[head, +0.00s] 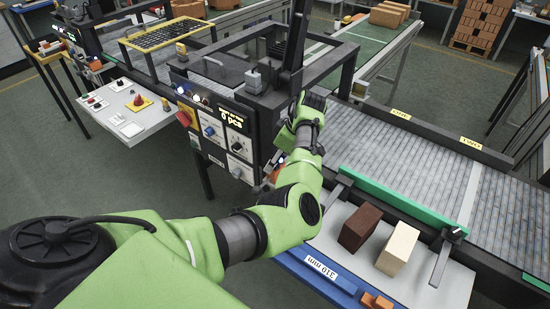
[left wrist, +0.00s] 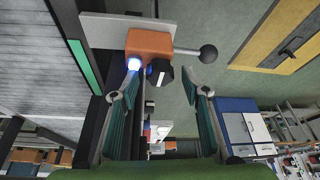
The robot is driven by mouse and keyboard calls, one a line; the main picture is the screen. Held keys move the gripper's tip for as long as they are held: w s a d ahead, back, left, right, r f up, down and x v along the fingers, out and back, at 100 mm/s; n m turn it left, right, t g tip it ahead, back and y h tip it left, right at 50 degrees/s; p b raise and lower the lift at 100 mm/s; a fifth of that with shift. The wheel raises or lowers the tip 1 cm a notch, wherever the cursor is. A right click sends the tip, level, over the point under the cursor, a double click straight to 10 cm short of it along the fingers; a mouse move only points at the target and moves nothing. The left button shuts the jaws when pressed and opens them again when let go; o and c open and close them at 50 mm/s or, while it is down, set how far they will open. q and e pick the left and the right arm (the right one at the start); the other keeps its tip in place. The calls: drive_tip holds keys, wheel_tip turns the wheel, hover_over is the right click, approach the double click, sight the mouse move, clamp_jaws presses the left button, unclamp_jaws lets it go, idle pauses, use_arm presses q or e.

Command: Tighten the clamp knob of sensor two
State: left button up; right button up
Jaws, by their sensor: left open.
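An orange sensor block (left wrist: 150,44) with a glowing blue-white light shows at the top of the left wrist view, against a pale plate (left wrist: 105,30). A black faceted knob (left wrist: 160,76) sits at its lower side. A grey rod with a dark ball end (left wrist: 208,53) sticks out to the right. My left gripper (left wrist: 168,82) is open, its fingers apart on either side of the knob in the picture, with no visible contact. In the head view my left arm hides most of the sensor area. I cannot read a sensor number. My right gripper is not in view.
A control panel (head: 222,130) with buttons and a display stands left of my arm. A roller conveyor (head: 440,170) with a green guide rail (head: 395,203) runs to the right. A dark brick (head: 360,228) and a cream brick (head: 398,249) stand on the grey table in front.

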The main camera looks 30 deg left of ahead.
use_arm(q)
drive_tip(key=c, duration=1.1)
